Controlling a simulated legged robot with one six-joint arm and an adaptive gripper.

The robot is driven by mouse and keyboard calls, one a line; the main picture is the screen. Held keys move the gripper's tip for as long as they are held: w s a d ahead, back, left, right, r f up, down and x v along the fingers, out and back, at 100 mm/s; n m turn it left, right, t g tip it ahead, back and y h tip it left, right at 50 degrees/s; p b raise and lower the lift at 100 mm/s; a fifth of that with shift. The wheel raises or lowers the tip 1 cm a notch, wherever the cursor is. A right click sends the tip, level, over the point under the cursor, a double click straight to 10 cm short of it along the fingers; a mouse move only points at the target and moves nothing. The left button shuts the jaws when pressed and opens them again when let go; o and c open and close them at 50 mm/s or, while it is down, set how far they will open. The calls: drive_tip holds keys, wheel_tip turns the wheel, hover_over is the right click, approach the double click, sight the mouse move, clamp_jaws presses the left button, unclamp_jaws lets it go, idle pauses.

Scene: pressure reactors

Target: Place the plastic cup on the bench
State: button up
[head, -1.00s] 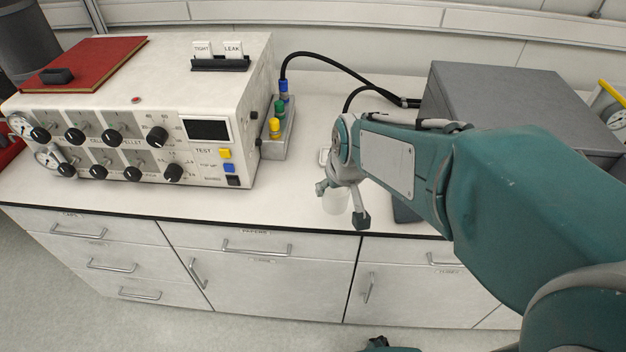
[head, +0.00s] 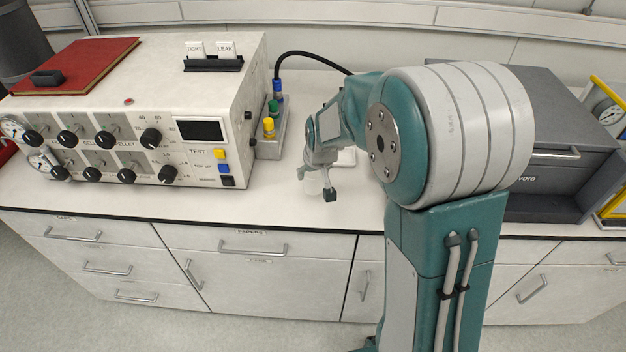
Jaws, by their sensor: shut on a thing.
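The plastic cup (head: 313,184) is small, whitish and translucent. In the head view it is at my gripper (head: 321,188), between its fingers and partly hidden by them. My gripper is shut on the cup. The cup looks upright, over the white bench top (head: 240,205) near its front edge. I cannot tell whether its base touches the bench.
A white control box (head: 130,120) with knobs and gauges stands at the left, with a red book (head: 85,62) on top. A small block with coloured caps (head: 270,135) is beside it. A grey case (head: 555,130) stands at the right. My arm hides much of the bench.

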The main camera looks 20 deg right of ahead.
sight(313, 181)
drive_tip(key=shift+w+f, duration=0.25)
drive_tip(key=shift+f, duration=1.55)
drive_tip(key=shift+f, duration=0.1)
drive_tip(key=o, duration=0.9)
